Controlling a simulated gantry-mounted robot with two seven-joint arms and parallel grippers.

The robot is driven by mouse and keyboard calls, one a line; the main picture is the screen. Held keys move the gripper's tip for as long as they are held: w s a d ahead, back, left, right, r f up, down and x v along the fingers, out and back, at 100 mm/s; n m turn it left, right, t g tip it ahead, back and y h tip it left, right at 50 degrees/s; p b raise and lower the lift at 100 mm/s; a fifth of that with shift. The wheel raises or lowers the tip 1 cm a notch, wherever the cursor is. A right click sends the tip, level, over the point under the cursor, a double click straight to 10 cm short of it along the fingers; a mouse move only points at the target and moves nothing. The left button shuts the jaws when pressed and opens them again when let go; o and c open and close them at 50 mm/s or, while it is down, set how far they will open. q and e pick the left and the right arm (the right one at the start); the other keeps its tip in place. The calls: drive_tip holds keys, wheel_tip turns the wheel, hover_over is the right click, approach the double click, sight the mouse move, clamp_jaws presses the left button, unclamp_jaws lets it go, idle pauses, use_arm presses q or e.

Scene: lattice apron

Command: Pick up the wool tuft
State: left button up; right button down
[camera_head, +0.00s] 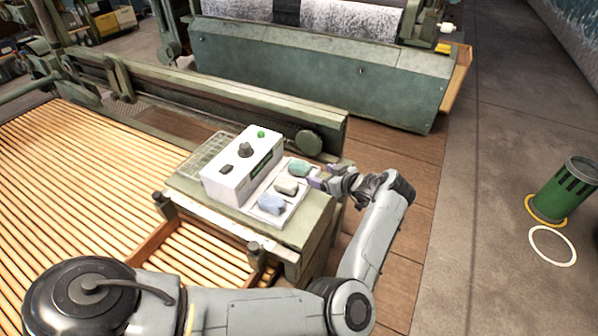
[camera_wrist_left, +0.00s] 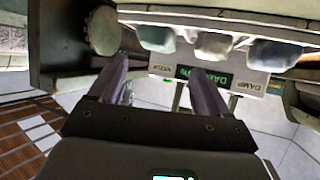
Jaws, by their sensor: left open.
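Three wool tufts lie in a row on a pale tray (camera_head: 258,206) in front of a white box: a green one (camera_head: 299,168), a cream one (camera_head: 286,186) and a blue one (camera_head: 271,204). My left gripper (camera_head: 320,180) is open and empty, just right of the green tuft and apart from it. In the left wrist view the picture is upside down; the green tuft (camera_wrist_left: 156,38), cream tuft (camera_wrist_left: 213,44) and blue tuft (camera_wrist_left: 272,53) line the top, beyond the spread fingers (camera_wrist_left: 160,68). The right gripper is out of view.
The white box (camera_head: 240,170) with a dark knob and green button stands behind the tufts on a green machine end (camera_head: 315,235). A slatted wooden lattice (camera_head: 80,180) spreads left. A green bin (camera_head: 565,190) stands on the open floor at right.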

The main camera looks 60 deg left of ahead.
sight(303, 166)
use_arm(q)
drive_tip(key=b+x, duration=0.1)
drive_tip(key=x, duration=0.4)
drive_tip(key=shift+b+x, duration=0.8)
drive_tip(key=a, duration=0.1)
drive_tip(key=a+b, duration=0.1)
drive_tip(key=a, duration=0.1)
drive_tip(key=shift+s+a+f+b, duration=0.1)
drive_tip(key=shift+s+f+b, duration=0.1)
drive_tip(key=shift+f+b, duration=0.15)
drive_tip(key=shift+s+a, duration=0.1)
drive_tip(key=shift+a, duration=0.25)
drive_tip(key=shift+d, duration=0.15)
drive_tip(key=c, duration=0.8)
